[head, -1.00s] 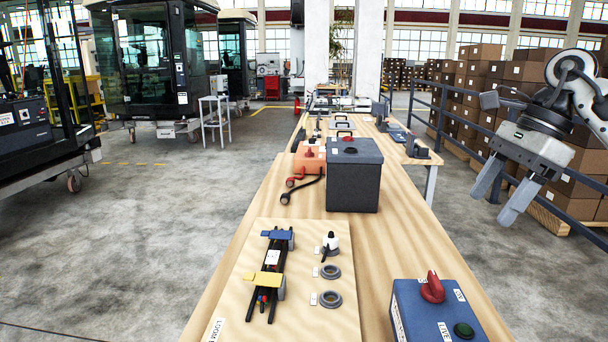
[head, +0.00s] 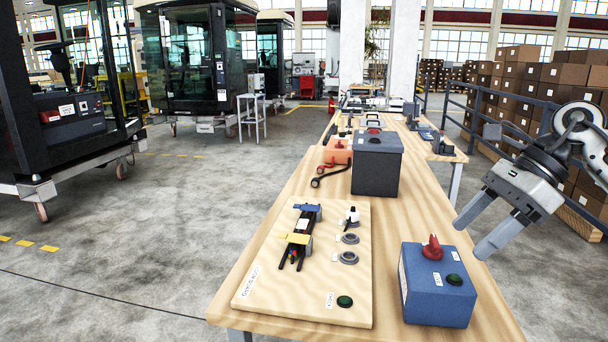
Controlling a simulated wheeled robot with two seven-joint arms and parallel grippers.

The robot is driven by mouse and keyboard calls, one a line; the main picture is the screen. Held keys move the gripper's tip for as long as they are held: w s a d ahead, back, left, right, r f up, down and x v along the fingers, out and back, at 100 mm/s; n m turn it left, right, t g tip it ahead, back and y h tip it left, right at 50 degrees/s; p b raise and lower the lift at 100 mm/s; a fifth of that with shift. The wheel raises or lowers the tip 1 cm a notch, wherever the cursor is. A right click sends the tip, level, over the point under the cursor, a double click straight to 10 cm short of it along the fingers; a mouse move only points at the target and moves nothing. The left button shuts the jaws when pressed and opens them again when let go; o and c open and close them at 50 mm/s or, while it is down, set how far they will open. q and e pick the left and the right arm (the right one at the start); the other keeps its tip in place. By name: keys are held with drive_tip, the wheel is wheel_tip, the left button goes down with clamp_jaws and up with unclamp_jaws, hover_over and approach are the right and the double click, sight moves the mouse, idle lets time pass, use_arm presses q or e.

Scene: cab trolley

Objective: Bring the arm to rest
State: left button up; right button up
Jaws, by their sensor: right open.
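My right gripper (head: 484,228) hangs at the right of the head view, beyond the right edge of the long wooden table (head: 318,190). Its two grey fingers are apart, with nothing between them. It points down and to the left, above and behind the blue box (head: 436,290) in the picture, apart from it. The blue box has a red lever (head: 432,248) and a green button (head: 454,280). My left gripper does not show.
A wooden board (head: 253,290) with a cable fixture (head: 299,235), grey rings (head: 348,258) and a green button (head: 344,301) lies on the table. A dark grey box (head: 377,172) stands behind. A railing (head: 500,125) and stacked cartons (head: 515,78) are at right. Open floor (head: 150,220) lies left.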

drive_tip(key=s+a+f+m+t+y, duration=0.2)
drive_tip(key=a+f+m+t+y, duration=0.15)
drive_tip(key=a+m+y, duration=0.55)
drive_tip(key=s+a+f+m+t+y, duration=0.1)
drive_tip(key=a+f+m+t+y, duration=0.35)
drive_tip(key=a, duration=0.75)
drive_tip(key=s+d+f+m+h, duration=0.2)
drive_tip(key=s+f+m+h, duration=0.3)
drive_tip(key=f+m, duration=0.4)
drive_tip(key=s+d+f+m+t+h, duration=0.1)
drive_tip(key=s+d+f+m+h, duration=0.1)
drive_tip(key=s+f+m+h, duration=0.3)
drive_tip(key=s+d+f+m+t+h, duration=0.1)
drive_tip(key=s+d+f+m+h, duration=0.2)
drive_tip(key=f+m, duration=1)
drive_tip(key=s+m+h, duration=0.3)
drive_tip(key=m+h, duration=0.1)
drive_tip(key=m, duration=0.4)
drive_tip(key=shift+f+m, duration=0.35)
drive_tip(key=shift+s+h, duration=0.1)
drive_tip(key=shift+h, duration=0.15)
